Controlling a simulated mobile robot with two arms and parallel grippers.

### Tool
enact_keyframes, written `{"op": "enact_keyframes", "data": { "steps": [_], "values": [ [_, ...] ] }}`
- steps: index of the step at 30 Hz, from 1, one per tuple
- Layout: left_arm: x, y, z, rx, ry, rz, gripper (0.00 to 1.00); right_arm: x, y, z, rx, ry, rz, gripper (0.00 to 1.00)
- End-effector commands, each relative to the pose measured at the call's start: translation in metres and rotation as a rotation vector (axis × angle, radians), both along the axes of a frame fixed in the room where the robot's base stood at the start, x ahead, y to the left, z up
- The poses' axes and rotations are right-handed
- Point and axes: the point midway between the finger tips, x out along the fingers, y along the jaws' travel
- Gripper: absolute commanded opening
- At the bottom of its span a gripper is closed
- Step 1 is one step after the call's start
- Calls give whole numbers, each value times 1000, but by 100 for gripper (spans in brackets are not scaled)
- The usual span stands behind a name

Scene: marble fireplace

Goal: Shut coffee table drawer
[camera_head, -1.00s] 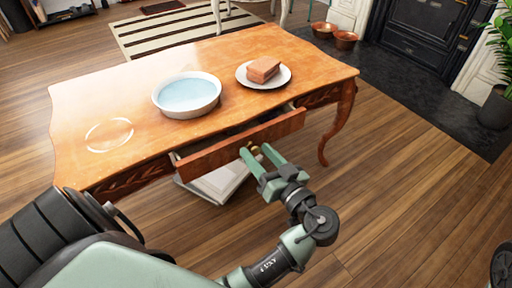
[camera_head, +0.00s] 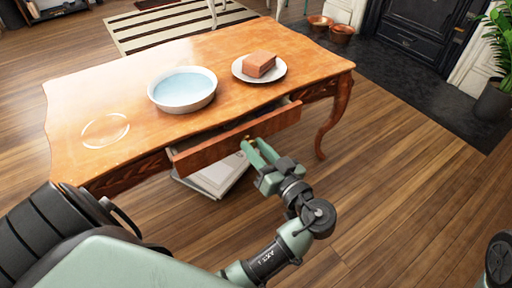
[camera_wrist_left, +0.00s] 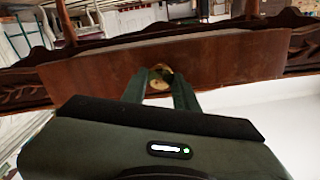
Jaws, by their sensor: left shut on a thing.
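The wooden coffee table (camera_head: 110,80) stands in front of me. Its drawer (camera_head: 215,148) is pulled partly out, with a dark gap showing behind the front panel. The drawer front also fills the middle of the left wrist view (camera_wrist_left: 225,58). My left gripper (camera_head: 255,153) is at the drawer's round brass knob (camera_wrist_left: 161,73), its two green fingers shut on it. In the left wrist view the fingers (camera_wrist_left: 160,85) lie on either side of the knob. The right gripper is not in view.
A bowl of water (camera_head: 183,92), a plate (camera_head: 240,72) with a brick-like block (camera_head: 259,64) and a clear round ring (camera_head: 105,131) are on the tabletop. White book-like items (camera_head: 218,178) lie under the drawer.

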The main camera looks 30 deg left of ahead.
Motion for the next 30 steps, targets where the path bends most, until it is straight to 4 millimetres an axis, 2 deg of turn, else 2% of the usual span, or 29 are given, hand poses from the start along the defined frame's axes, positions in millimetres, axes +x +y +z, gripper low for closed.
{"op": "enact_keyframes", "data": {
  "steps": [25,30],
  "values": [
    [0,0,0,1,1,0,0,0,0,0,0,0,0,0],
    [6,13,0,3,1,-1,0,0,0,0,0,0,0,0]
  ]
}}
